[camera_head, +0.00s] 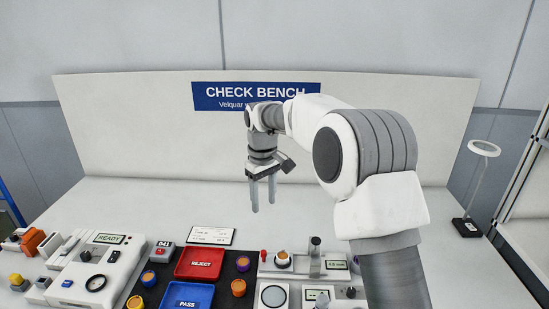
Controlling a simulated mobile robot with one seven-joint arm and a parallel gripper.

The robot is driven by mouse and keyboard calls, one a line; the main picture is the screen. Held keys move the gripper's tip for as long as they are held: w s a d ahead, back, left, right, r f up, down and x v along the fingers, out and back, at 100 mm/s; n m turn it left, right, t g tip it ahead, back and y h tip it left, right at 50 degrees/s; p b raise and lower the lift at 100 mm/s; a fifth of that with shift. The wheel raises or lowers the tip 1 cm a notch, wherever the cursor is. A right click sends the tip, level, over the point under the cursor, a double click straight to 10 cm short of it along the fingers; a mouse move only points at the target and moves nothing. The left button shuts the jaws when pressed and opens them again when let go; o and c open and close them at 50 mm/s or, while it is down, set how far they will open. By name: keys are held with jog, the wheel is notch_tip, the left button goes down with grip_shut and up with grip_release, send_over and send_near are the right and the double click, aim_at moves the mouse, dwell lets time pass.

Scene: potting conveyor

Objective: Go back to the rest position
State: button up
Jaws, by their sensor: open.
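My gripper (263,194) hangs in the air over the bench, left of the picture's middle. Its two fingers point down and stand apart, with nothing between them. My arm comes up from the bottom right and bends over to the gripper. The fingertips are above the area behind the red REJECT tray (200,262) and apart from everything on the bench.
A blue PASS tray (187,294) lies in front of the red one, with several small orange and purple pieces around. A READY device (85,270) stands left, a measuring station (303,285) right. A lamp (472,190) stands far right. The bench's back (150,200) is clear.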

jog(key=s+d+r+m+t, duration=0.3)
jog(key=s+d+r+m, duration=0.1)
jog(key=s+d+r, duration=1)
jog(key=s+d+f+m+t, duration=0.1)
jog(key=s+d+f+m, duration=0.1)
jog(key=s, duration=0.7)
jog(key=s+d+f+m+t, duration=0.1)
jog(key=s+d, duration=0.3)
jog(key=s, duration=0.5)
jog(key=shift+s+d+f+m, duration=0.3)
jog(key=shift+f+m, duration=0.05)
jog(key=shift+m, duration=0.55)
jog(key=shift+a, duration=0.1)
